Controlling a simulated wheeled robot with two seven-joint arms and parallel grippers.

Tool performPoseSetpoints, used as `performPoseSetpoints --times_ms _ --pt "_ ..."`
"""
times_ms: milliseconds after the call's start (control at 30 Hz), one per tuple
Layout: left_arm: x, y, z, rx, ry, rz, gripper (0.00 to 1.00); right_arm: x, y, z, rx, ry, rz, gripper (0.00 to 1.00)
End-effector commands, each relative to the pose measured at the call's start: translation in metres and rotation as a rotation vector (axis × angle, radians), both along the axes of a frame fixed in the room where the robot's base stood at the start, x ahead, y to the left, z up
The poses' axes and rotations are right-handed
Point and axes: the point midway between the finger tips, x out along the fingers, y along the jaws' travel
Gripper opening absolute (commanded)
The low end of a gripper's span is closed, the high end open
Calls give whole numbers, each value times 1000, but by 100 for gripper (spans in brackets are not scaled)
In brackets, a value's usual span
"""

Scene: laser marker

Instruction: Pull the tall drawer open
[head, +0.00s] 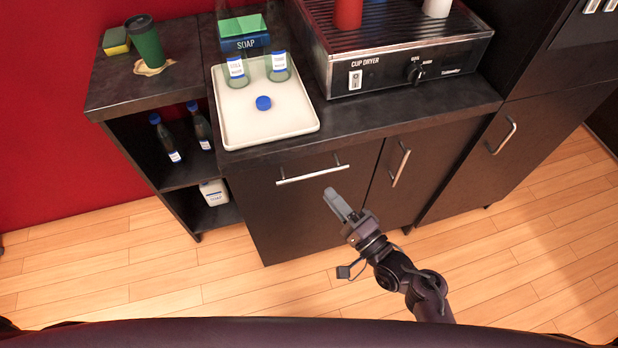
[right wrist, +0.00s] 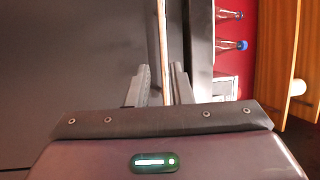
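The tall drawer (head: 300,215) is a dark front under the counter, and it is closed. Its long silver handle (head: 308,175) runs horizontally near the top. My right gripper (head: 332,197) is just in front of the handle, slightly below it in the head view. In the right wrist view the handle (right wrist: 162,45) appears as an upright bar lined up with the gap between the two open fingers (right wrist: 160,88). I see narrow gaps beside the bar; I cannot tell whether the fingertips reach past it. My left gripper is not in view.
A door with an upright handle (head: 400,164) stands right of the drawer. An open shelf (head: 186,175) with bottles stands at left. The wooden floor (head: 150,275) in front is clear.

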Motion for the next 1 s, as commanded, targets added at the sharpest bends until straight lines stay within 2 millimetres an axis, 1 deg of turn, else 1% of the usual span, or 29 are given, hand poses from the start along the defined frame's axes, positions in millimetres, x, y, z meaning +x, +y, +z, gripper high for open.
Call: performPoseSetpoints --times_ms 33,133,300,500,667,900,1000 --pt "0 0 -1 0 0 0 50 2 2 5 16 -4 5 20" --pt "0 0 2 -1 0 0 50 10 9 10 23 -6 7 20" --pt "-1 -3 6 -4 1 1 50 32 27 15 20 -6 6 20" --pt "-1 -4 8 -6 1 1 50 51 44 19 17 -4 5 20" --pt "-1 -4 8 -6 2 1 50 57 50 19 16 -3 5 20" --pt "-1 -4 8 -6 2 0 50 57 50 19 16 -2 5 20" --pt "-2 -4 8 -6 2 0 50 57 50 19 15 -3 5 7"
